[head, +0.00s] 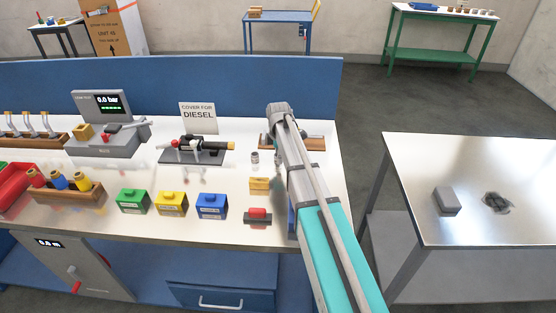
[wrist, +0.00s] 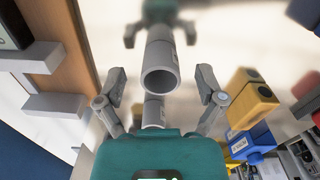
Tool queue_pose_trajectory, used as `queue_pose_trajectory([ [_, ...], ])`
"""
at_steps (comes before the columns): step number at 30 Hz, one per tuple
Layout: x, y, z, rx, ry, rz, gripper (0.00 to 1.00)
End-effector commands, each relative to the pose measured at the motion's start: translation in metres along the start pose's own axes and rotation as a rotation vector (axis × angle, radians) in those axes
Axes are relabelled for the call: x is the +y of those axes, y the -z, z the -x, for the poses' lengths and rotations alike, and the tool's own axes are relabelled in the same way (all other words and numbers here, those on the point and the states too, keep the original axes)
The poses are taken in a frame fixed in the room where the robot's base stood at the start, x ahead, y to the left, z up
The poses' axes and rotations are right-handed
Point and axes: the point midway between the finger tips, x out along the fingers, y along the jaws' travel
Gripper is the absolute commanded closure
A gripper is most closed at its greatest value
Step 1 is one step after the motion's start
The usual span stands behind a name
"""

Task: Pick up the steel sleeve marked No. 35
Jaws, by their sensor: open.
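A grey steel sleeve (wrist: 160,68), a hollow tube with a small label on its right side, stands with its open end toward the wrist camera. The label is too small to read, so I cannot confirm No. 35. A second grey cylinder (wrist: 153,110) shows below it, partly hidden by my gripper. My gripper (wrist: 158,92) is open, with one finger on each side of the sleeve's open end and a gap at both sides. In the head view a small steel sleeve (head: 255,157) stands left of my arm. My arm hides the gripper there.
A wooden rack (wrist: 60,25) with grey parts is close at left in the wrist view. Yellow (wrist: 252,100) and blue (wrist: 252,142) blocks lie at right. The glossy table (head: 110,220) mirrors things. A yellow block (head: 260,184) and red-topped block (head: 258,215) stand near my arm.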

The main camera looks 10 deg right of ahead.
Motion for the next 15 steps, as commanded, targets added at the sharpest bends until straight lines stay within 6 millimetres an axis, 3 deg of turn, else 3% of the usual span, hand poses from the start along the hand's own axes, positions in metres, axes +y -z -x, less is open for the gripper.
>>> queue_pose_trajectory([
  [7,0.0,0.0003,0.0,0.0,0.0,0.0,0.14],
  [15,0.0,0.0004,0.0,0.0,0.0,0.0,0.64],
])
